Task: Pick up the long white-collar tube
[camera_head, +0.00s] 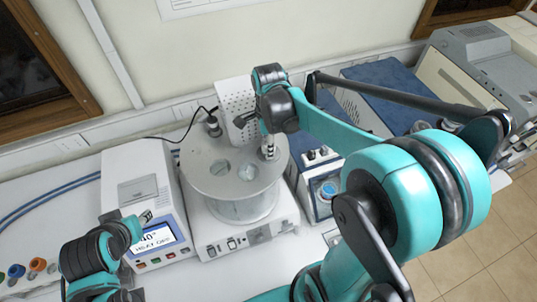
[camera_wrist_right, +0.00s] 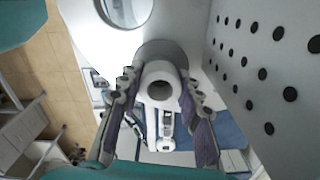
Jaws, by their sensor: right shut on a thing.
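The long white-collar tube shows in the right wrist view as a white ring-shaped collar (camera_wrist_right: 160,80) with a dark central hole, between the two fingers of my right gripper (camera_wrist_right: 160,100). The fingers are shut on it. In the head view my right gripper (camera_head: 268,150) is over the right part of the round bath lid (camera_head: 205,175); the tube's lower part cannot be made out there. My left gripper (camera_head: 146,216) is at the lower left, in front of the white display unit, and its finger opening is too small to judge.
The clear bath vessel (camera_head: 245,208) stands on a white base. The white display unit (camera_head: 140,185) is left of it. A perforated white panel (camera_head: 238,105) rises behind the lid. A blue-fronted instrument (camera_head: 325,188) stands to the right. Coloured knobs (camera_head: 35,265) are at the far left.

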